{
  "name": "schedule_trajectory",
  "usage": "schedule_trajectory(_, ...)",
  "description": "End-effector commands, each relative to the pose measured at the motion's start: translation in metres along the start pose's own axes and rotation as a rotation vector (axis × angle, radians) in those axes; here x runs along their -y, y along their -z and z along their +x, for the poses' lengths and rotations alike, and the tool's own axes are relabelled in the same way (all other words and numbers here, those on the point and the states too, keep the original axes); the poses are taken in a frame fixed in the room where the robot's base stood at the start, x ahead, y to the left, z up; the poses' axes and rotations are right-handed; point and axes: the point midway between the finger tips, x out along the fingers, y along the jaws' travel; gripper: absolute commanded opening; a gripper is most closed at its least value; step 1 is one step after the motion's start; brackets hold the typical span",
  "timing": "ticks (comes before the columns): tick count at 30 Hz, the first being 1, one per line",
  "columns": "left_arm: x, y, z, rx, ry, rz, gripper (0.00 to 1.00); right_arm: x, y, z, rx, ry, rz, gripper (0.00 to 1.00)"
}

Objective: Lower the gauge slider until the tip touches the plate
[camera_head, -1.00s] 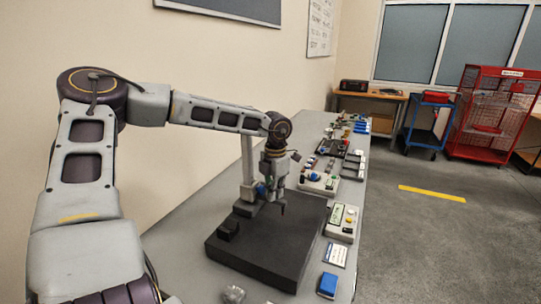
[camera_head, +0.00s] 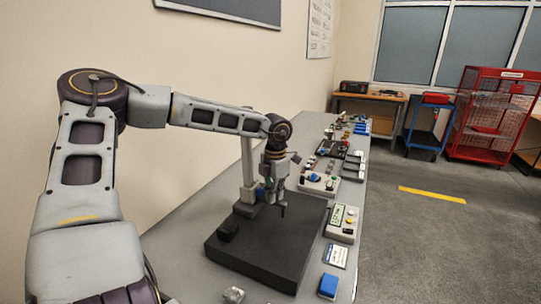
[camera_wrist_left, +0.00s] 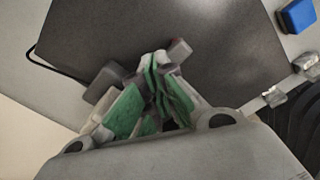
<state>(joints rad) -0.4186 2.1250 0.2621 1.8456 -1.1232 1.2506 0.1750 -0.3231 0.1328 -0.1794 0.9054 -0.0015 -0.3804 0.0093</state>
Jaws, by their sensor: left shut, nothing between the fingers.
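The dark flat plate (camera_head: 265,250) lies on the bench and fills much of the left wrist view (camera_wrist_left: 235,45). A pale upright column (camera_head: 248,160) stands at its back left edge. My left gripper (camera_head: 276,197) points down over the plate, in front of the column. It is shut and empty; its green-padded fingers (camera_wrist_left: 155,62) meet in the wrist view. A thin dark tip (camera_head: 283,211) shows just below the gripper, close above the plate; I cannot tell whether it touches. The gripper and arm hide most of the gauge slider. My right gripper is out of view.
A button box (camera_head: 342,223), a white card (camera_head: 337,256) and a blue block (camera_head: 328,286) lie along the bench's right side. Several small items stand further back.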

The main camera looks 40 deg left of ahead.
Motion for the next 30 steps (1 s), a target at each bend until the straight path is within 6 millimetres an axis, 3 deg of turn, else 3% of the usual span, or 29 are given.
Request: schedule_trajectory(30, 0.0, 0.0, -0.035, 0.0, -0.001, 0.0, 0.0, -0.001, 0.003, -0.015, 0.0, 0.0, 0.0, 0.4)
